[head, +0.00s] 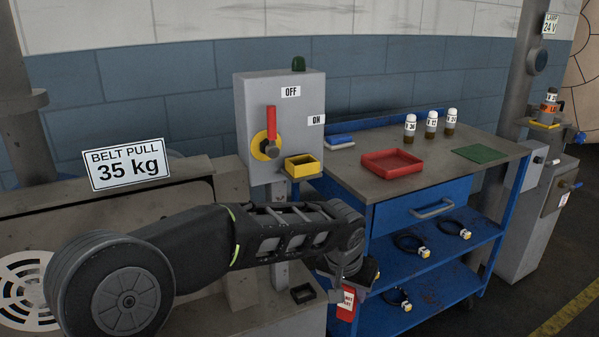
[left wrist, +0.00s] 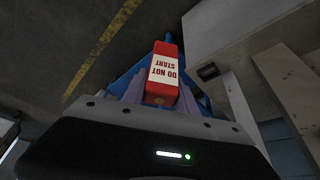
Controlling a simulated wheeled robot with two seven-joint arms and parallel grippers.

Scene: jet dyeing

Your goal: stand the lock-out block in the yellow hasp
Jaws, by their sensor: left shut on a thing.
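The lock-out block is red with a white "DO NOT START" label (left wrist: 163,72). My left gripper (left wrist: 160,98) is shut on it, and the block sticks out beyond the fingers. In the head view the block (head: 346,304) hangs below my left gripper (head: 350,283), in front of the blue cart. The yellow hasp (head: 302,166) is an open-topped yellow box on the lower right front of the grey switch box, up and left of the gripper and apart from it. Its inside is dark. My right gripper is not in view.
The grey switch box (head: 286,109) has a red handle (head: 271,124) pointing up towards OFF. The blue cart (head: 420,215) carries a red tray (head: 392,162), several capped bottles and a green mat (head: 479,154). A small black open box (head: 303,293) lies below the switch box.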

